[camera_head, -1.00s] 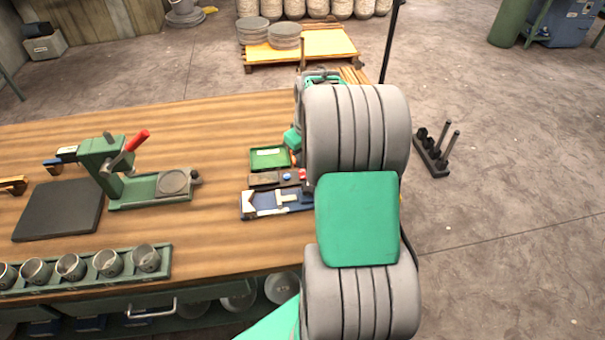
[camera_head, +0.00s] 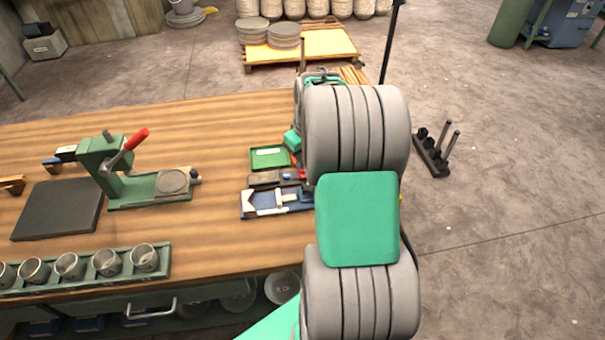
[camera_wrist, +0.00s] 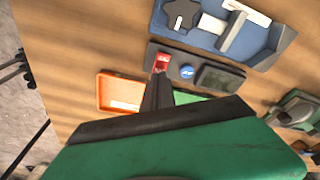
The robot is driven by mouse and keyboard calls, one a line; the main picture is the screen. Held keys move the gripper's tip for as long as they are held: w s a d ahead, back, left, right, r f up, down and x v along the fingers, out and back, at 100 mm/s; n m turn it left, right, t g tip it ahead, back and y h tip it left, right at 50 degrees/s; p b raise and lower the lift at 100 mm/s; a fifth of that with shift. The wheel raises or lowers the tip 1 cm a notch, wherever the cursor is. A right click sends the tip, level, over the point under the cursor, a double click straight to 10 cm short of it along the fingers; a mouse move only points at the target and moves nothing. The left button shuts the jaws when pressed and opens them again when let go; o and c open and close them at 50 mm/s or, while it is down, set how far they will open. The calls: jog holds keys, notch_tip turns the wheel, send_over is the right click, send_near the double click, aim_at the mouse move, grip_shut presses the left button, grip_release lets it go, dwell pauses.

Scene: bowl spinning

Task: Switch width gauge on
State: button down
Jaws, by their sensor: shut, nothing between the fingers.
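The width gauge's control box is a dark bar (camera_wrist: 195,70) with a red switch (camera_wrist: 163,62), a round blue button (camera_wrist: 187,72) and a grey display (camera_wrist: 217,79). In the head view the box (camera_head: 265,179) lies at the right side of the bench, partly behind my arm. Beside it is a blue tray (camera_wrist: 207,33) with a pale sliding jaw (camera_wrist: 232,30). My gripper (camera_wrist: 160,78) is shut and empty. Its dark fingertips are at the red switch in the wrist view; I cannot tell whether they touch it. Whether the display is lit is unclear.
An orange tray (camera_wrist: 113,92) and a green tray (camera_head: 269,158) lie close to the box. A green press with a red handle (camera_head: 137,139), a dark mat (camera_head: 58,210) and a rack of metal cups (camera_head: 108,262) are to the left. Bare wood lies between.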

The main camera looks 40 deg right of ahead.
jog(key=shift+f+b, duration=0.45)
jog(key=shift+f, duration=0.35)
jog(key=shift+r, duration=0.15)
jog(key=shift+r+p, duration=2.25)
jog(key=shift+r, duration=1.2)
